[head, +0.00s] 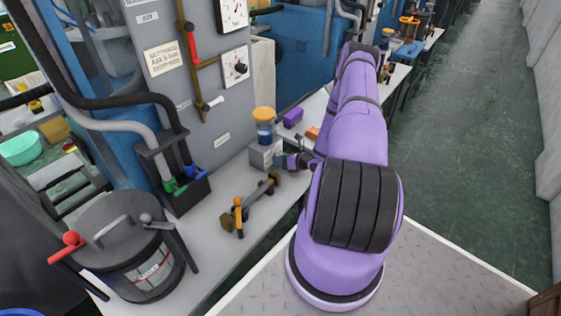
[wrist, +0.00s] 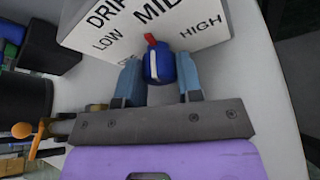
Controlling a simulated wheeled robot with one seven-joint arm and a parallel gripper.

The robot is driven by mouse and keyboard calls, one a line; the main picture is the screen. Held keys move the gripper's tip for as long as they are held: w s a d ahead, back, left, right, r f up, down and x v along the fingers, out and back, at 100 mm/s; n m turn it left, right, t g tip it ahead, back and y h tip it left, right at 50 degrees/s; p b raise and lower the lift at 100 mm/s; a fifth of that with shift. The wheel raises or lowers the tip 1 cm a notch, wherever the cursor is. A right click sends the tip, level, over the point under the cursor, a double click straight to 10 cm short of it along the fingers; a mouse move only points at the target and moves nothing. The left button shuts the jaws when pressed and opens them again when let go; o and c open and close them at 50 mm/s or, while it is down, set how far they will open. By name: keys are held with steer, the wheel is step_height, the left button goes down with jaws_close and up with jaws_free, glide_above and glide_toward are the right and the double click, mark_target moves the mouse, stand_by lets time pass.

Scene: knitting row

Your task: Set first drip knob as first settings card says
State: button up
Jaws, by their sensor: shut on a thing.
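The drip knob (wrist: 158,66) is blue with a white stripe and a red tip. It sits on the white front of the drip box (wrist: 205,38), labelled LOW, MID and HIGH. The red tip points up towards MID. My gripper (wrist: 159,72) has one blue finger on each side of the knob and is shut on it. In the head view, my gripper (head: 282,161) is at the right side of the grey drip box (head: 262,155), which hides the knob. A cream settings card (head: 163,58) hangs on the grey machine panel; its lines are too small to read surely.
An orange-capped jar (head: 264,124) stands on the drip box. A brass-and-dark fitting (head: 247,203) lies on the bench in front. A lidded grey pot (head: 129,240) stands at the left. A purple block (head: 293,117) lies behind. The aisle (head: 460,130) at right is clear.

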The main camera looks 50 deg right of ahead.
steer(key=shift+d+m+y, duration=0.1)
steer(key=shift+m+y, duration=0.4)
steer(key=shift+m, duration=0.4)
steer(key=o, duration=0.9)
steer(key=shift+s, duration=0.1)
steer(key=v, duration=1)
steer(key=shift+s+d, duration=0.2)
steer(key=shift+s, duration=0.1)
